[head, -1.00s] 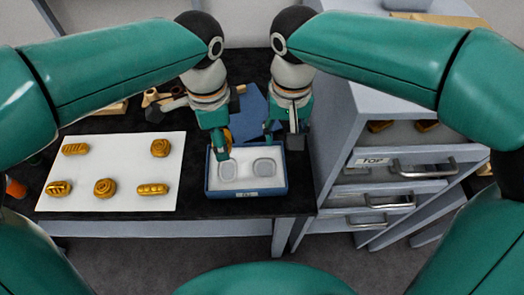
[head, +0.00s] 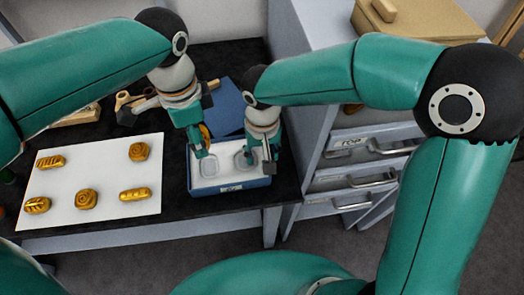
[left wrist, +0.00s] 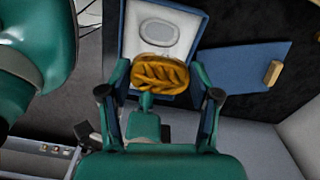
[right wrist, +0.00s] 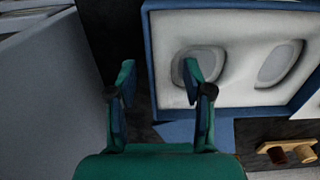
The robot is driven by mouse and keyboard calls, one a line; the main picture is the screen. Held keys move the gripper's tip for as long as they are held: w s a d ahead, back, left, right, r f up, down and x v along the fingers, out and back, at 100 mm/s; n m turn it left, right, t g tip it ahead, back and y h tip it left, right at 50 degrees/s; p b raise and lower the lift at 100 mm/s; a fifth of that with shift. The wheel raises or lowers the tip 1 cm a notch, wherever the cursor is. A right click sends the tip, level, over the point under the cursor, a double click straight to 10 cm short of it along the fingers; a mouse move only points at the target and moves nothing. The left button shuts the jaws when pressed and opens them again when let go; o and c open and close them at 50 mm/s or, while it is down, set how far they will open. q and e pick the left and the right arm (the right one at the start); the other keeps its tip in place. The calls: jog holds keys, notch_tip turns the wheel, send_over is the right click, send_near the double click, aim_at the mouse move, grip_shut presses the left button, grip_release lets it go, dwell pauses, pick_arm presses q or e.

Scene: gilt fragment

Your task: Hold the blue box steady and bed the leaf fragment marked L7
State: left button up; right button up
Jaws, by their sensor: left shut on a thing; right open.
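The blue box (head: 264,183) stands open on the black table, with white foam and two oval recesses inside; in the right wrist view its wall (right wrist: 150,50) shows too. My left gripper (head: 205,150) is shut on a gold fragment with a leaf-like pattern (left wrist: 160,76), above the box's left part. No L7 mark is legible on it. My right gripper (head: 260,168) is open at the box's right side. In the right wrist view its fingers (right wrist: 162,88) appear on either side of the box wall; I cannot tell whether they touch it.
A white mat (head: 110,168) on the left holds several other gold pieces. A blue flap or panel (head: 226,108) lies behind the box. A grey drawer cabinet labelled TOP (head: 340,160) stands close on the right. Wooden items (head: 128,100) lie at the back left.

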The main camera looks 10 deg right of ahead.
aim_at(208, 167)
grip_shut()
pick_arm(q)
jog(key=shift+a+f, duration=0.1)
jog(key=shift+f, duration=5.35)
pick_arm(e)
jog(key=shift+s, duration=0.1)
